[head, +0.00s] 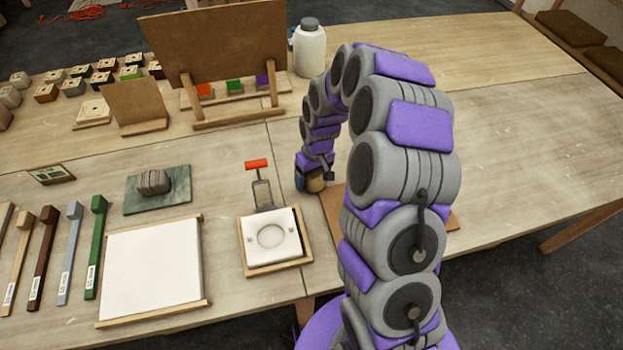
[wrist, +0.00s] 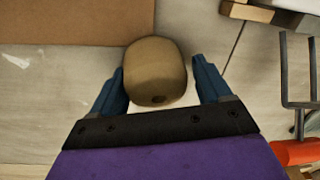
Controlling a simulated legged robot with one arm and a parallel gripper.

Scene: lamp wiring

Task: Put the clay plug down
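A tan, rounded block that I take to be the clay plug (wrist: 155,72) sits between the blue fingers of my gripper (wrist: 158,75). A small dark hole shows on its near face. I cannot tell whether the plug's underside touches anything.
Left of my gripper stand a red-handled metal frame (head: 258,165) and a white plate with a round recess (head: 285,245). A grey lump (head: 153,182) rests on a green slab (head: 173,200). An upright brown panel (head: 222,45) and white bottle (head: 309,52) stand behind. The right tabletop is clear.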

